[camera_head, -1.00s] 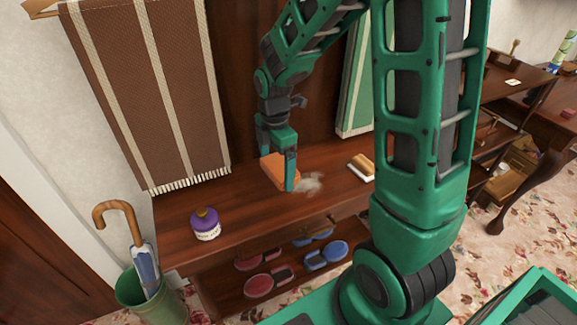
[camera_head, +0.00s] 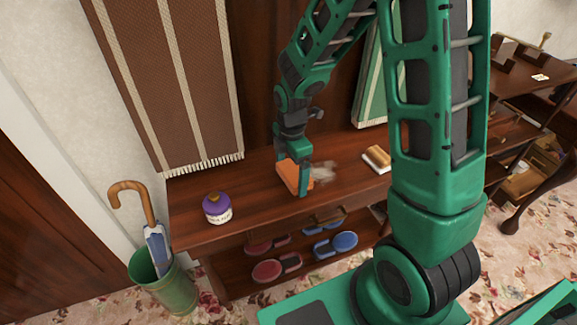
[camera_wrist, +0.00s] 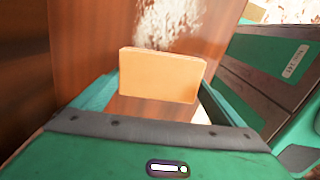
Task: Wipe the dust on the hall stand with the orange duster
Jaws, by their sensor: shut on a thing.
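My gripper (camera_head: 292,176) is shut on the orange duster (camera_head: 290,174), a flat block, low over the top of the hall stand (camera_head: 250,199). The duster also shows between my fingers in the wrist view (camera_wrist: 160,76). I cannot tell whether it touches the wood. A pale grey patch of dust (camera_head: 323,172) lies on the hall stand just right of the duster. In the wrist view the dust (camera_wrist: 168,22) shows just beyond the duster's upper edge. Part of it may be hidden by the duster and my finger.
A purple jar (camera_head: 217,208) stands at the left of the top. A brush with a wooden back (camera_head: 377,158) lies right of the dust. Shoes (camera_head: 331,245) fill the shelf below. An umbrella stand (camera_head: 167,285) is at the left. A brown striped cloth (camera_head: 170,80) hangs behind.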

